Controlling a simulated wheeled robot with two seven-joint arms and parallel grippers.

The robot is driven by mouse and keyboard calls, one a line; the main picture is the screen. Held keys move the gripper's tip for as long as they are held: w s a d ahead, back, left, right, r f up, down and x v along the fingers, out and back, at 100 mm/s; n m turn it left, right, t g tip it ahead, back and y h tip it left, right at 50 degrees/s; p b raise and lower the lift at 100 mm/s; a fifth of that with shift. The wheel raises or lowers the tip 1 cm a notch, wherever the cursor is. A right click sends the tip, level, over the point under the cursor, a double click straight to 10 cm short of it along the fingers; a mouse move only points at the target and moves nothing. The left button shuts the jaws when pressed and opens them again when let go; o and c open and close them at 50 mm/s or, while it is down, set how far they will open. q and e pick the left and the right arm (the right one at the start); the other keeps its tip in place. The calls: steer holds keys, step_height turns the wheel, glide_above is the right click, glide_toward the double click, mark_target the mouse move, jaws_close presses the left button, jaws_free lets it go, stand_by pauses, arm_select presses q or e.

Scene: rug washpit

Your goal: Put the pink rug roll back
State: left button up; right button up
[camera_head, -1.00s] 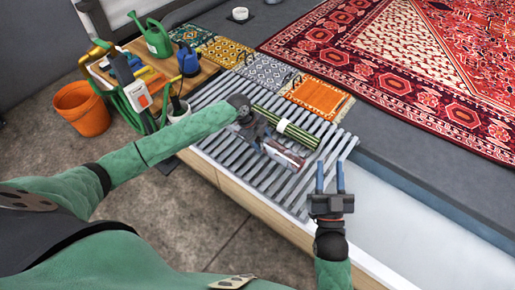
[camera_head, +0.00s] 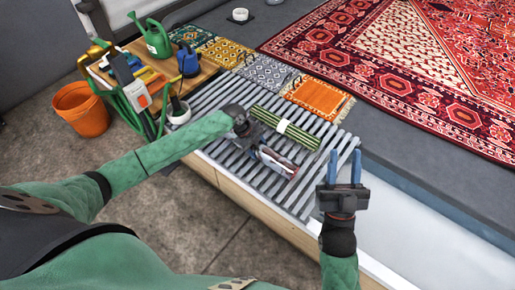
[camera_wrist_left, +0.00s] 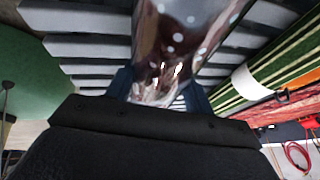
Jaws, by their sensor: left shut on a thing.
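The task's pink rug roll appears to be the short, glossy, wrapped roll (camera_head: 281,163) over the slatted rack (camera_head: 233,133). In the left wrist view the roll (camera_wrist_left: 178,45) is dark maroon with white dots under a clear, shiny wrap. My left gripper (camera_head: 257,148) is shut on its near end, with a dark finger on each side. I cannot tell whether the roll touches the slats. A green striped roll (camera_head: 302,135) with a white band lies on the rack just behind it. My right gripper (camera_head: 343,168) is open and empty at the rack's right end.
Small patterned rugs, including an orange one (camera_head: 318,97), lie along the rack's back edge. A wooden table (camera_head: 190,76) with a green watering can (camera_head: 158,40) stands left, near an orange bucket (camera_head: 81,109). A large red rug (camera_head: 400,60) covers the back right.

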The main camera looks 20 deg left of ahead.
arm_select(q)
steer(key=o, duration=1.6)
steer(key=shift+a+r, duration=0.2)
steer(key=shift+r, duration=0.25)
steer(key=p+v, duration=0.1)
steer(key=v, duration=0.9)
steer(key=shift+d, duration=0.1)
steer(key=shift+a+r+p, duration=0.25)
steer(key=shift+r+p, duration=0.05)
steer(key=shift+r, duration=0.2)
arm_select(e)
steer(key=w+a+f+g, duration=0.1)
steer(key=w+f+g, duration=0.1)
steer(key=f, duration=0.6)
steer(key=w+f+g+h, duration=0.1)
steer(key=f+g, duration=0.3)
steer(key=f, duration=0.4)
steer(key=shift+w+a, duration=0.35)
arm_select(q)
steer(key=shift+n, duration=0.3)
